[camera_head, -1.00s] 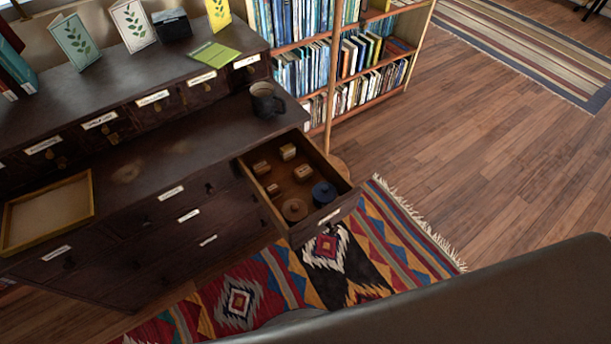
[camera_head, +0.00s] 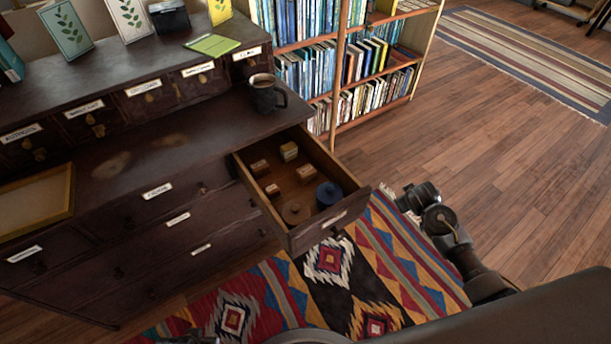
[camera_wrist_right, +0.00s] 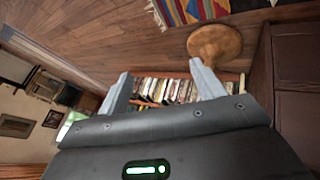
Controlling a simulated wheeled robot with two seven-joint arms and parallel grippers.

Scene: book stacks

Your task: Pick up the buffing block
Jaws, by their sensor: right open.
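An open drawer (camera_head: 345,214) juts from the dark cabinet. In it lie several small light-brown blocks, among them one at the back (camera_head: 289,151), one at the left (camera_head: 259,167), one at the right (camera_head: 306,173) and a smaller one in front (camera_head: 272,190). I cannot tell which of them is the buffing block. My right gripper (camera_head: 408,197) is outside the drawer, to its right, above the rug. In the right wrist view its two fingers (camera_wrist_right: 162,85) are apart with nothing between them. My left gripper is not in view.
A blue lidded pot (camera_head: 328,195) and a round brown lidded pot (camera_head: 294,212) share the drawer. A dark mug (camera_head: 265,94) stands on the cabinet top behind it. A bookcase (camera_head: 338,75) is beyond. A round wooden stool top (camera_wrist_right: 215,42) shows in the wrist view.

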